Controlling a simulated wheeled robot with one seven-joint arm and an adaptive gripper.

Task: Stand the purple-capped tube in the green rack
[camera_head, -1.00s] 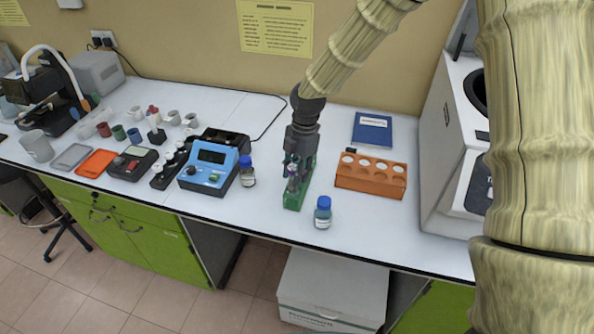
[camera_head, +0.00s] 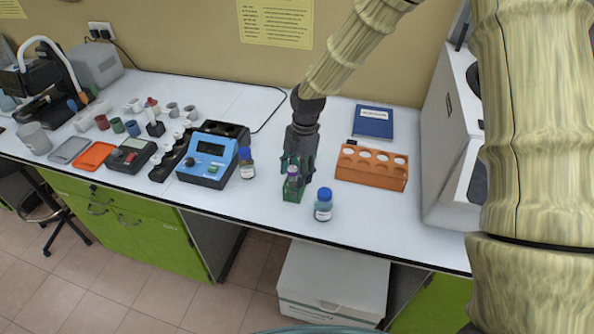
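The green rack (camera_head: 291,195) stands on the white bench, partly hidden behind my gripper. The purple-capped tube (camera_head: 292,171) is upright at the rack, with its purple top between my gripper's fingers. Its lower part is lost against the rack, so I cannot tell how deep it sits. My gripper (camera_head: 298,174) points down over the rack, with dark fingers on both sides of the tube top. The picture is too small to tell whether they touch the tube.
A blue-capped bottle (camera_head: 323,205) stands close to the rack's right, near the bench front. Another blue-capped bottle (camera_head: 246,163) and a blue meter (camera_head: 209,155) are to the left. An orange rack (camera_head: 371,168) and a blue book (camera_head: 373,122) are to the right.

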